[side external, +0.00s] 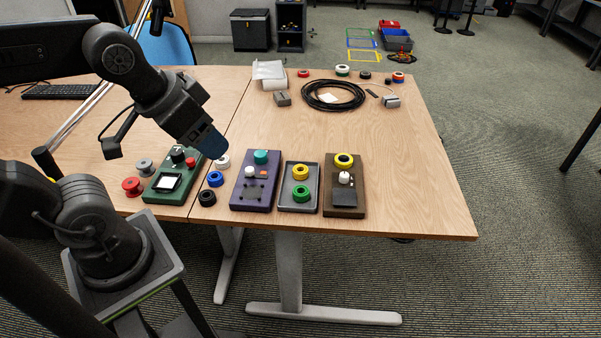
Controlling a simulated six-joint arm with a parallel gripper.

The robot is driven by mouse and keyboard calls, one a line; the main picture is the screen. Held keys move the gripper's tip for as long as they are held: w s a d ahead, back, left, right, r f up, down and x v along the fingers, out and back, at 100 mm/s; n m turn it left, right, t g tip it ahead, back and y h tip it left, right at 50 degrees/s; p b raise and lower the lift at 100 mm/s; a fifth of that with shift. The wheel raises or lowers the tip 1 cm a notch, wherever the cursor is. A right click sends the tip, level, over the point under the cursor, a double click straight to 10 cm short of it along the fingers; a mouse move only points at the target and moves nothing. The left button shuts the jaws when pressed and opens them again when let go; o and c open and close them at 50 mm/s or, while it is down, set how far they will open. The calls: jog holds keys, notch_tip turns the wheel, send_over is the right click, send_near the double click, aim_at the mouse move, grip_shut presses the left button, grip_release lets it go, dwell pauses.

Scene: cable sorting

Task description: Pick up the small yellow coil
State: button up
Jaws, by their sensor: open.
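Two yellow coils show in the side external view, and I cannot tell for sure which is the small one. One yellow coil (300,172) lies in the grey tray (287,196), behind a green coil (301,194). The other yellow coil (344,160) sits at the back end of the brown board (358,192). My gripper (213,146) is up to the left of both, above the gap between the green board and the purple board, clear of both coils. It is open and appears empty. Its fingers are hard to make out.
White, blue (215,179) and black (207,198) coils lie below my gripper. A purple board (245,197) and a green board (162,192) stand either side. A large black cable coil (333,84) lies behind.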

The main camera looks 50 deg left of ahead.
jog(key=w+a+m+g, duration=0.25)
jog(key=w+m, duration=0.35)
jog(key=w, duration=0.6)
jog(key=m+g, duration=0.3)
jog(key=m, duration=1)
send_over(300, 169)
jog(key=f, duration=2.9)
jog(key=shift+w+d+f, duration=0.2)
jog(key=shift+f, duration=0.2)
jog(key=shift+s+a+f, duration=0.1)
jog(key=shift+a+f, duration=0.05)
jog(key=shift+f, duration=1.35)
jog(key=shift+s+a+f, duration=0.1)
jog(key=shift+f, duration=1.35)
jog(key=shift+c, duration=0.2)
jog(key=c, duration=0.7)
jog(key=shift+o, duration=0.2)
jog(key=shift+r, duration=0.15)
